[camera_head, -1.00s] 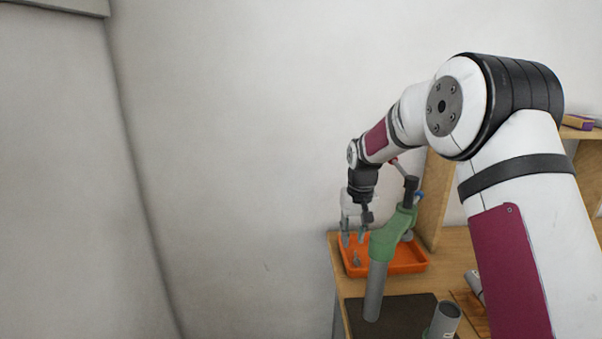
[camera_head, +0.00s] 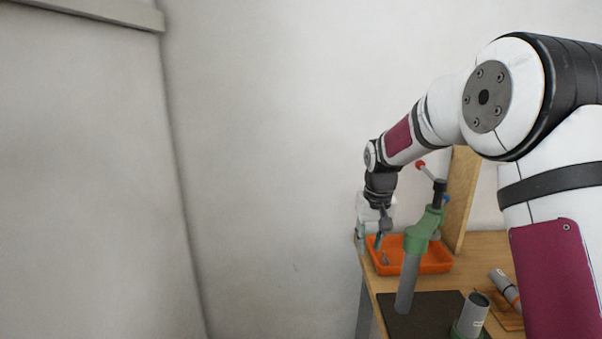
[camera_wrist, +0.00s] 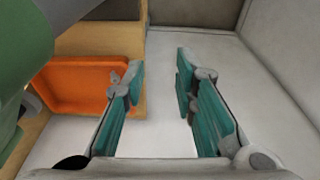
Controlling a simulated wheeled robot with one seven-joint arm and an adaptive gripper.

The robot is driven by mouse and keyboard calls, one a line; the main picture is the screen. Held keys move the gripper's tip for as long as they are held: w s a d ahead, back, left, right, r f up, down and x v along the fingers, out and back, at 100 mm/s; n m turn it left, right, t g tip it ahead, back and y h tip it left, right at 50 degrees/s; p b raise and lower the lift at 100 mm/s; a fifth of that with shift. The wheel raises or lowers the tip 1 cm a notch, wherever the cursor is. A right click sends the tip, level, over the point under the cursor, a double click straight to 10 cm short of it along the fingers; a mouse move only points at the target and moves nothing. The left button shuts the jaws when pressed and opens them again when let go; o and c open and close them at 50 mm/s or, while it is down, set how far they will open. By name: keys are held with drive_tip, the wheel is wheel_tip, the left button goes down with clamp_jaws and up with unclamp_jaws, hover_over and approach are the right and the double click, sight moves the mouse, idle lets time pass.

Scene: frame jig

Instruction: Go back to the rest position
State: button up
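My gripper (camera_wrist: 160,85) is open and empty in the wrist view, with its two teal-padded fingers wide apart. Between the fingers I see only pale floor. In the head view my gripper (camera_head: 372,243) hangs at the left end of the workbench (camera_head: 484,244), close to the left side of the orange tray (camera_head: 437,262). In the wrist view the orange tray (camera_wrist: 72,84) lies to the left, partly covered by the left finger.
A green clamp frame on a grey post (camera_head: 409,283) stands on a dark mat (camera_head: 437,315), right of my gripper. Its green body (camera_wrist: 20,50) fills the wrist view's upper left. A grey tube (camera_head: 475,313) stands nearby. The floor left of the bench is clear.

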drive_tip(key=s+d+r+t, duration=0.1)
drive_tip(key=s+r, duration=0.6)
drive_tip(key=s, duration=0.3)
drive_tip(key=s+d+r+t, duration=0.1)
drive_tip(key=s+r, duration=0.7)
drive_tip(key=s, duration=0.2)
drive_tip(key=s+f+t, duration=0.1)
drive_tip(key=s, duration=1.7)
drive_tip(key=shift+s+d+f, duration=0.15)
drive_tip(key=shift+s+f, duration=0.2)
drive_tip(key=shift+f, duration=0.05)
